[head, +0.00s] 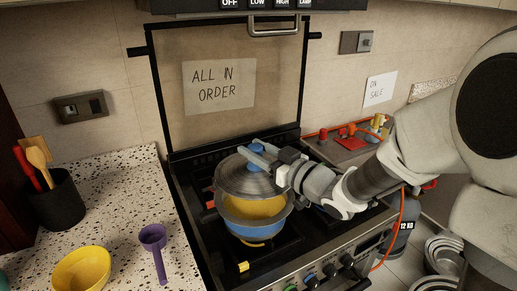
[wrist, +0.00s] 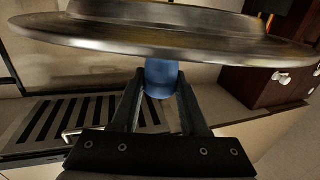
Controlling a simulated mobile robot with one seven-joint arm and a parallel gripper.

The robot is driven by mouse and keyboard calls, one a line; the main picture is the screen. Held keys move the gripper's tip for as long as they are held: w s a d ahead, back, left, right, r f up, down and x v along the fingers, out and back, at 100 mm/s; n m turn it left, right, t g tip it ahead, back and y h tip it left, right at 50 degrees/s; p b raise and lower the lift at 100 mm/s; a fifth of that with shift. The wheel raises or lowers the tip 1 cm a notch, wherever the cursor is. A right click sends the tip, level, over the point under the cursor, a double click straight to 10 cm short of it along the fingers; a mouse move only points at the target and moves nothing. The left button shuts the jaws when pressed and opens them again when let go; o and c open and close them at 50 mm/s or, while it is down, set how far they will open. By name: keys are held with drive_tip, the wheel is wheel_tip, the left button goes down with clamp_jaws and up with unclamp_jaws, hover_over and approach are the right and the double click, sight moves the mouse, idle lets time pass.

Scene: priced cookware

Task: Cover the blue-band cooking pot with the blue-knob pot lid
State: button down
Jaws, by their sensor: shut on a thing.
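The blue-knob pot lid (head: 238,180) is a grey metal disc over the back part of the blue-band cooking pot (head: 252,232). The pot sits on the stove, with yellow contents or interior showing in front of the lid. My gripper (head: 262,155) is shut on the lid's blue knob (head: 257,163). In the wrist view, my fingers (wrist: 160,85) hold the blue knob (wrist: 161,78), with the lid's rim (wrist: 165,48) across the top. The lid hides the pot's far rim. Whether lid and pot touch there I cannot tell.
The stove (head: 200,240) has control knobs along its front. On the left counter (head: 120,205) are a yellow bowl (head: 82,270), a purple scoop (head: 154,245) and a black utensil holder (head: 55,200). A splash panel (head: 270,95) stands behind the stove.

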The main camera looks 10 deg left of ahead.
sight(260, 170)
drive_tip(key=shift+w+a, duration=0.1)
drive_tip(key=shift+a, duration=0.1)
drive_tip(key=shift+d, duration=0.1)
drive_tip(key=shift+f+b, duration=2.2)
drive_tip(key=shift+f, duration=0.2)
drive_tip(key=shift+f, duration=0.15)
drive_tip(key=shift+f+b, duration=0.85)
drive_tip(key=shift+b, duration=0.15)
drive_tip(key=shift+f, duration=0.15)
drive_tip(key=shift+f+b, duration=0.25)
drive_tip(key=shift+b, duration=0.15)
